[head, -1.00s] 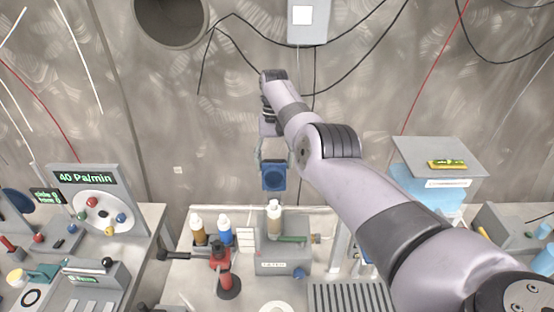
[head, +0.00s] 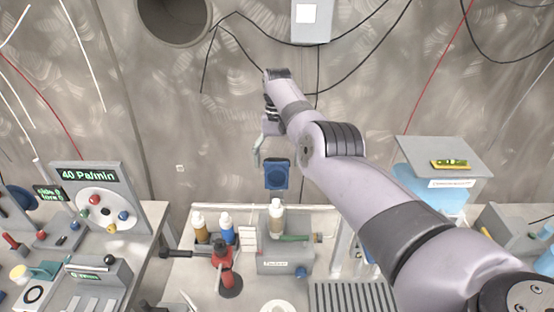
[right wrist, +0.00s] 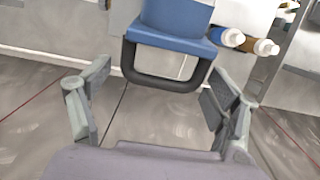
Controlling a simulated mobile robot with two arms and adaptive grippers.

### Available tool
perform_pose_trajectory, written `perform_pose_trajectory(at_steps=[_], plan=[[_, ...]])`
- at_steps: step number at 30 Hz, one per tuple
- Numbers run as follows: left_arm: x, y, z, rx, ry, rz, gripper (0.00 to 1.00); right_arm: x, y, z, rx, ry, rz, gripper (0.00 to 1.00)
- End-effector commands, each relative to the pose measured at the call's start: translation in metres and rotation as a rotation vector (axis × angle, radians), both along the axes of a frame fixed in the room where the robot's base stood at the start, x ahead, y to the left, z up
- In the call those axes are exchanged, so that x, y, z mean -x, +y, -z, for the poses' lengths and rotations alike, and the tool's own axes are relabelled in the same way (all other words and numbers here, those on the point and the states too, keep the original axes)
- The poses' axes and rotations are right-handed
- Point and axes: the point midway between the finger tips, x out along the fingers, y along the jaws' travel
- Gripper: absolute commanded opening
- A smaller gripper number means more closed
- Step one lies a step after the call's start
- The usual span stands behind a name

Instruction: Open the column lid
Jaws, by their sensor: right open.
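A blue part with a dark loop handle (right wrist: 165,72) is at the top of the right wrist view, and I take it for the column lid. In the head view the blue part (head: 277,175) is just below my right gripper (head: 270,152), above the bench. My right gripper (right wrist: 160,107) is open and empty in the wrist view. Its fingers are spread to either side, and the handle lies between and just beyond them. In the head view only one finger shows clearly. What supports the blue part is not clear. My left gripper is not in view.
Capped bottles (head: 226,228) and a red-and-black tool (head: 224,268) stand on the bench below. A grey panel reading 40 Pa/min (head: 100,195) stands left. A box with a grey top and yellow level (head: 450,164) stands right. The wall behind carries loose cables.

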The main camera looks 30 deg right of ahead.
Motion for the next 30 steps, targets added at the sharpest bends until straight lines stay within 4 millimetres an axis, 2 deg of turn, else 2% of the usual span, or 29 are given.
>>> perform_pose_trajectory(at_steps=[5,12,18,22,30], plan=[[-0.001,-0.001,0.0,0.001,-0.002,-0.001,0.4,-0.001,0.0,-0.016,0.001,-0.004,0.0,0.83],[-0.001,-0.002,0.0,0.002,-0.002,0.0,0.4,-0.001,0.0,-0.063,0.0,-0.004,0.0,0.83],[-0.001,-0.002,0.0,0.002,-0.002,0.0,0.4,0.0,0.0,-0.092,0.001,-0.002,0.0,0.83],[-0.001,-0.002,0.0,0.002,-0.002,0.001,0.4,0.0,0.0,-0.099,0.001,-0.001,0.0,0.83],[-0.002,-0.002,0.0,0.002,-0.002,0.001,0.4,0.0,0.0,-0.1,0.001,-0.001,0.0,0.83]])
